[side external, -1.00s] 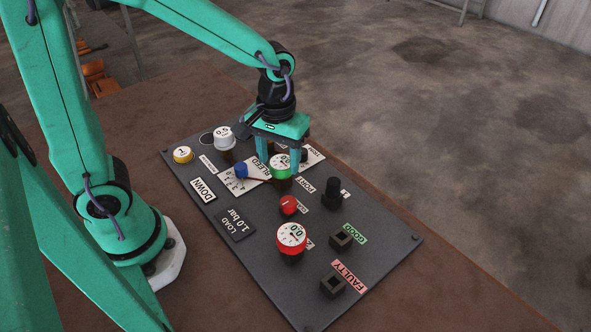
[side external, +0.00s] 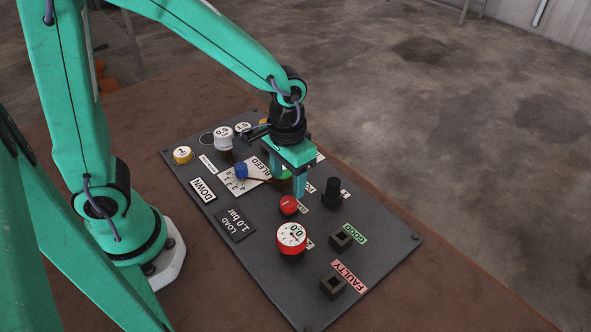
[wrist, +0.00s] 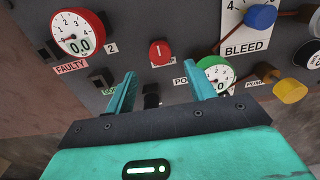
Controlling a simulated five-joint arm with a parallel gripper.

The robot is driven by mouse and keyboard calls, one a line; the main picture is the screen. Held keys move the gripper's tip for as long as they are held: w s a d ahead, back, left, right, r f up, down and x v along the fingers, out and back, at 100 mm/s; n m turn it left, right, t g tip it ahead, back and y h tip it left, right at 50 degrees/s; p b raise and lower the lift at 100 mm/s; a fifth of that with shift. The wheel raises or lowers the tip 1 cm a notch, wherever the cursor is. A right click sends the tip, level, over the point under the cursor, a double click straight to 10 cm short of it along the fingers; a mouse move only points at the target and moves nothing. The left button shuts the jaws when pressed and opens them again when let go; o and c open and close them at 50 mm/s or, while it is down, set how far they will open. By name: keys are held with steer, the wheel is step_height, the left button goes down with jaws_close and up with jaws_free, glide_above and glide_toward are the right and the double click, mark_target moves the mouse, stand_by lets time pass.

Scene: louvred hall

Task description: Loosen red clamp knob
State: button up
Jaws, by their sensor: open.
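The red clamp knob (side external: 289,205) is a small round knob on the dark panel, with a light mark on its top. It shows in the wrist view (wrist: 160,51) too, just beyond the fingertips and roughly between them. Its label there is partly hidden. My gripper (side external: 287,180) is open and empty, pointing down over the panel between the green gauge and the red knob. In the wrist view my gripper (wrist: 159,72) has its fingers spread wide, with nothing between them. I see no contact with the knob.
The green-rimmed gauge (wrist: 216,74) is close to the right finger. A larger red gauge (side external: 291,238), a black knob (side external: 332,190) and the GOOD (side external: 341,238) and FAULTY (side external: 333,286) sockets stand nearby. A blue-tipped bleed lever (side external: 241,170) lies left.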

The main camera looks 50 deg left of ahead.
mark_target(288, 202)
steer(key=shift+f, duration=3.3)
steer(key=shift+f, duration=0.1)
steer(key=shift+f, duration=0.8)
jaws_close()
